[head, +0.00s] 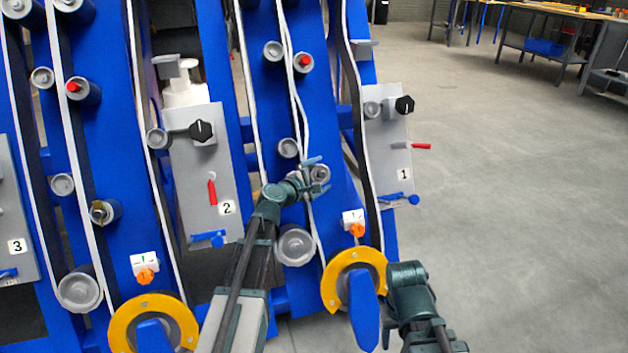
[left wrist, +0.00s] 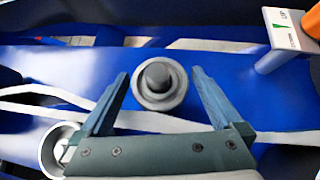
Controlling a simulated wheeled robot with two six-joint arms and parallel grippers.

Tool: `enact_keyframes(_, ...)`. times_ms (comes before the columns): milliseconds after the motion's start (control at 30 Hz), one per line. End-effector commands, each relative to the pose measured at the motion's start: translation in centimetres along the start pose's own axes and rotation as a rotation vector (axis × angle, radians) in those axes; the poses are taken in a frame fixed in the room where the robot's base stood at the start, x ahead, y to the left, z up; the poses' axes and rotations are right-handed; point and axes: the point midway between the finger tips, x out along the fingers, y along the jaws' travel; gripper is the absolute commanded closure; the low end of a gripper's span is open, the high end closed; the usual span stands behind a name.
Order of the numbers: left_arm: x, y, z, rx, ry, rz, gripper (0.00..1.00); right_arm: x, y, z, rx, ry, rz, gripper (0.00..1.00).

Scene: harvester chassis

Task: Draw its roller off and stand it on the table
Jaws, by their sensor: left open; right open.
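A grey roller (head: 320,173) with a dark round centre sits on the blue chassis panel near unit 1. In the left wrist view the roller (left wrist: 161,84) shows end-on between my open fingers, with gaps on both sides. My left gripper (head: 314,177) is open around it and does not visibly touch it; the fingers partly cover it in the head view. My right gripper (head: 390,328) is low, right of the yellow ring. Its wrist shows, but its fingers are hard to make out. The table (head: 550,45) is far off at the back right.
White belts (head: 297,95) run close to the roller. Another grey roller (head: 288,148) is above left, and a larger one (head: 295,246) is below. A yellow ring (head: 342,280), an orange knob (head: 357,230) and plate 1 (head: 392,150) stand nearby. The floor at right is clear.

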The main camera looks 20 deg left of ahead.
Motion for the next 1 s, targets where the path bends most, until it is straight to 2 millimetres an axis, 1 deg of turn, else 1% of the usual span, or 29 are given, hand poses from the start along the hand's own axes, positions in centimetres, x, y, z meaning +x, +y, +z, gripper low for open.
enact_keyframes(100,0.30,0.00,0.00,0.000,0.000,0.000,0.00,0.06,-0.01,0.00,0.000,0.000,0.000,0.44)
enact_keyframes(333,0.28,0.00,0.03,0.000,0.000,0.000,0.00,0.05,-0.01,0.00,0.000,0.000,0.000,0.44)
enact_keyframes(367,0.28,0.00,0.03,0.000,0.000,0.000,0.04,0.05,-0.01,0.00,0.000,0.000,0.000,0.44)
enact_keyframes(400,0.28,0.00,0.03,0.000,0.000,0.000,0.11,0.05,-0.01,0.00,0.000,0.000,0.000,0.44)
enact_keyframes(467,0.28,0.00,0.03,0.000,0.000,0.000,0.22,0.05,-0.01,0.00,0.000,0.000,0.000,0.44)
enact_keyframes(500,0.28,0.00,0.03,0.000,0.000,0.000,0.29,0.05,-0.01,0.00,0.000,0.000,0.000,0.44)
enact_keyframes(567,0.28,-0.01,0.03,0.000,0.000,0.000,0.40,0.05,0.00,0.00,0.000,0.000,0.000,0.44)
enact_keyframes(600,0.28,-0.01,0.02,0.000,0.000,0.000,0.47,0.05,-0.01,0.00,0.000,0.000,0.000,0.44)
enact_keyframes(667,0.27,-0.01,0.03,0.000,0.000,0.000,0.58,0.05,-0.01,0.00,0.000,0.000,0.000,0.44)
enact_keyframes(700,0.27,-0.01,0.03,0.000,0.000,0.000,0.65,0.05,0.00,0.00,0.000,0.000,0.000,0.44)
enact_keyframes(900,0.26,-0.01,0.02,0.000,0.000,0.000,1.00,0.05,-0.01,0.00,0.000,0.000,0.000,0.44)
enact_keyframes(1000,0.26,-0.02,0.03,0.000,0.000,0.000,1.00,0.05,-0.01,0.00,0.000,0.000,0.000,0.44)
